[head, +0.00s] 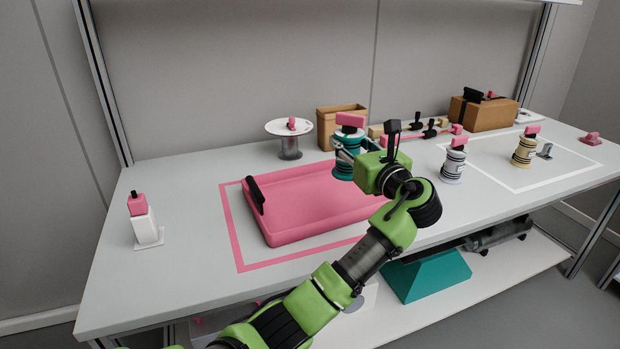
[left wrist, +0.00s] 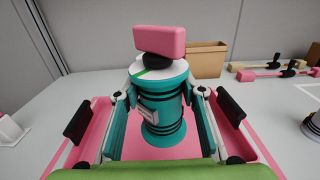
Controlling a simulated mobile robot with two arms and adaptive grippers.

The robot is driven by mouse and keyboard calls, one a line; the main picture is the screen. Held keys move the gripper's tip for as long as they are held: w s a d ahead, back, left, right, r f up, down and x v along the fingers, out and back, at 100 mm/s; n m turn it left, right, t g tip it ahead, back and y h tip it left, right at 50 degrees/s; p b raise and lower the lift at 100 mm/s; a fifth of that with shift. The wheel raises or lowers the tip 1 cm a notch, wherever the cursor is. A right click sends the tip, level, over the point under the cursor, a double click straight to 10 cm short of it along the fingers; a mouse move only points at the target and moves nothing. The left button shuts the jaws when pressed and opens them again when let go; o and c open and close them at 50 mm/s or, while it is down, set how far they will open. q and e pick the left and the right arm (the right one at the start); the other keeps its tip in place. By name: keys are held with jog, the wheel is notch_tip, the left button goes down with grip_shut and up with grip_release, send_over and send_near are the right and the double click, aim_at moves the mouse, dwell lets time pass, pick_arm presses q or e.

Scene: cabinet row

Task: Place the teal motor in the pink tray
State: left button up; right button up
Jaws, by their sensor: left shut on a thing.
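The teal motor (head: 344,168), with a pink block on its white top, is upright in my left gripper (head: 356,158). In the left wrist view the teal motor (left wrist: 163,108) stands between the two fingers of my left gripper (left wrist: 162,116), which are shut on it. The pink tray (head: 290,233) lies on the table inside a pink outline. The motor shows at the tray's far right part, and the pink tray (left wrist: 75,148) shows behind and below it in the left wrist view. Whether the motor touches the tray floor is hidden. My right gripper is out of view.
A white motor (head: 453,164) and a cream motor (head: 524,150) stand to the right. A white bottle (head: 145,226) stands at the left. A round stand (head: 289,129) and an open cardboard box (head: 329,118) are behind the tray. The tray's inside looks empty.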

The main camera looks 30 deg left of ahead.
pick_arm(q)
jog(key=s+a+f+b, duration=0.1)
jog(key=a+f, duration=0.3)
jog(key=s+a+f+b, duration=0.1)
jog(key=s+a+f, duration=0.1)
jog(key=a+f, duration=0.2)
jog(key=s+a+f+b, duration=0.1)
jog(key=a+f, duration=0.2)
jog(key=a, duration=0.1)
jog(key=shift+s+a+f, duration=0.15)
jog(key=shift+s+f, duration=0.05)
jog(key=shift+f, duration=0.2)
jog(key=shift+f+b, duration=0.3)
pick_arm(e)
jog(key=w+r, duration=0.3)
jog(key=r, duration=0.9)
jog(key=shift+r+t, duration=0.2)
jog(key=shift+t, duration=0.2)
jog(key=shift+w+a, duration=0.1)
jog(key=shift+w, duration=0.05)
pick_arm(q)
jog(key=o, duration=1.5)
jog(key=shift+f, duration=0.1)
jog(key=shift+o, duration=0.2)
